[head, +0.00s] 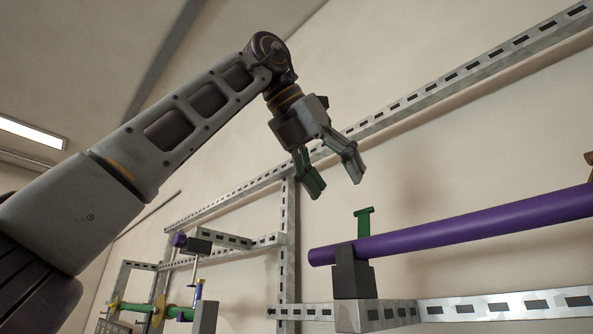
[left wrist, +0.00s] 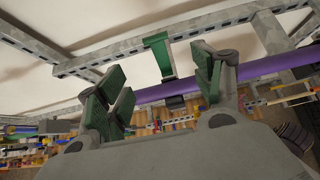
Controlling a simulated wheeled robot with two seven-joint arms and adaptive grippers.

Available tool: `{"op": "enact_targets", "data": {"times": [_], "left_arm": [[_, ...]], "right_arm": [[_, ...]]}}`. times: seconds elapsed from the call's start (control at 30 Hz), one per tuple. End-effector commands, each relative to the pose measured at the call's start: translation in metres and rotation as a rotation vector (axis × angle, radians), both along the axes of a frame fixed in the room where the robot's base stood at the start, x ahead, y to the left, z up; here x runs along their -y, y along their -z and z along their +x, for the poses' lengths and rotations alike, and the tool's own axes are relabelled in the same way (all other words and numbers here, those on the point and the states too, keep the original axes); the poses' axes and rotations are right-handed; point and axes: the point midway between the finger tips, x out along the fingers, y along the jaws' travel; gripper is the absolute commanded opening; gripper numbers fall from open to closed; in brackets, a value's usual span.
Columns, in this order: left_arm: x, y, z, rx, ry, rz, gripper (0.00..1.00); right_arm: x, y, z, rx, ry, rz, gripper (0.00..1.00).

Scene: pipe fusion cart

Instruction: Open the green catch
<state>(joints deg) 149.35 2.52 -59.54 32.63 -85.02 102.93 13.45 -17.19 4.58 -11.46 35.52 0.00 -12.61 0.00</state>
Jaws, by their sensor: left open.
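The green catch (head: 363,222) stands upright at the top of a dark clamp block (head: 352,275), which holds a purple pipe (head: 450,230) near its left end. My left gripper (head: 332,182) is open and empty, above and slightly left of the catch, apart from it. In the left wrist view the green catch (left wrist: 159,55) shows beyond the two green-padded fingers (left wrist: 160,95), between them in the picture. The purple pipe (left wrist: 180,88) runs behind the right finger there. My right gripper is not in view.
A slotted metal rail (head: 500,305) carries the clamp block. A metal upright (head: 289,240) and a long upper rail (head: 450,80) stand near the wall. Smaller green, yellow and purple parts (head: 160,311) sit at lower left. The space around the gripper looks clear.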

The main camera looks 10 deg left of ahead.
Motion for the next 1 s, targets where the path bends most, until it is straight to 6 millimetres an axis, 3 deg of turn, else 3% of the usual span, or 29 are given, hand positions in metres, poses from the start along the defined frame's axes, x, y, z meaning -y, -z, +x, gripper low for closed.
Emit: {"op": "enact_targets", "data": {"times": [1.0], "left_arm": [[-0.051,0.0,-0.071,0.0,-0.001,0.001,0.67]], "right_arm": [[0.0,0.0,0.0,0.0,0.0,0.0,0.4]]}}
